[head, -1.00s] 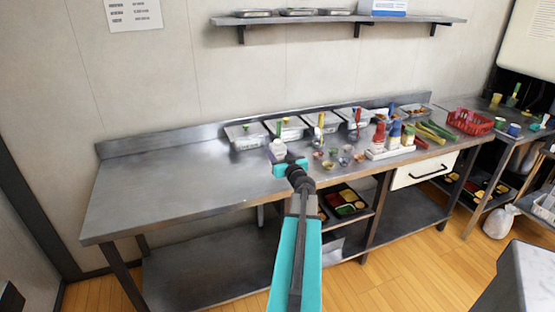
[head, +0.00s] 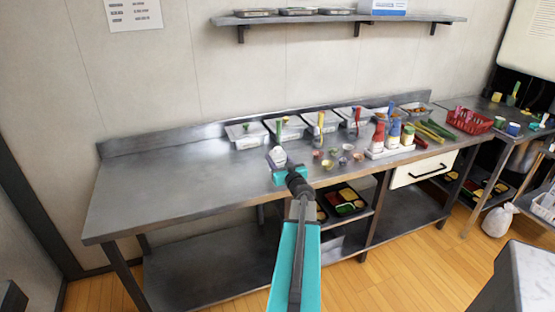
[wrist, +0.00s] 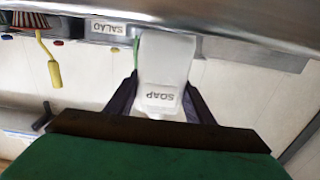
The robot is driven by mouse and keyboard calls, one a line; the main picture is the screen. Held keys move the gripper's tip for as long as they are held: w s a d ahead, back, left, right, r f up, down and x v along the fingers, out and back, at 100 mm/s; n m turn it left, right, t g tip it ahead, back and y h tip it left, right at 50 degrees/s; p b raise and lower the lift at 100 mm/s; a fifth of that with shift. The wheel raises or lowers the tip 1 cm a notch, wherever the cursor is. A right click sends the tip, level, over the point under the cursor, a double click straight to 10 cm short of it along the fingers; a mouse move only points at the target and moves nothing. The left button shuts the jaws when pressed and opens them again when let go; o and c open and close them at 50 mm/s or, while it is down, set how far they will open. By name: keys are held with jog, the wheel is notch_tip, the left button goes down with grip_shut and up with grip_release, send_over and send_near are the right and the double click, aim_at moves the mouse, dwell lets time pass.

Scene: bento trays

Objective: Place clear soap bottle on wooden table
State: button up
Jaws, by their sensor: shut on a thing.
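The soap bottle (head: 277,157) is whitish, with a label reading SOAP in the wrist view (wrist: 166,68). My gripper (head: 276,172) is shut on it, with one dark finger on each side of the bottle in the wrist view (wrist: 161,100). No plainly wooden tabletop shows.
Clear food trays (head: 244,141) with utensils line the back. Small cups (head: 344,161) and a white caddy of sauce bottles (head: 391,150) stand to the right, before a red basket (head: 470,121). The table's left half is bare.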

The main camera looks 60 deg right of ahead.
jog(key=shift+f+b, duration=0.15)
jog(key=shift+b, duration=0.15)
jog(key=o, duration=1.1)
jog(key=shift+c, duration=0.2)
jog(key=shift+r+p, duration=0.2)
jog(key=shift+p, duration=0.15)
jog(key=shift+s+a+f, duration=0.1)
jog(key=shift+s+a, duration=0.25)
jog(key=shift+s, duration=0.1)
jog(key=shift+b+v, duration=1.5)
jog(key=shift+v, duration=2.45)
jog(key=shift+s+a+r+p, duration=0.2)
jog(key=shift+p, duration=0.25)
jog(key=shift+p+v, duration=1.15)
jog(key=shift+p, duration=0.05)
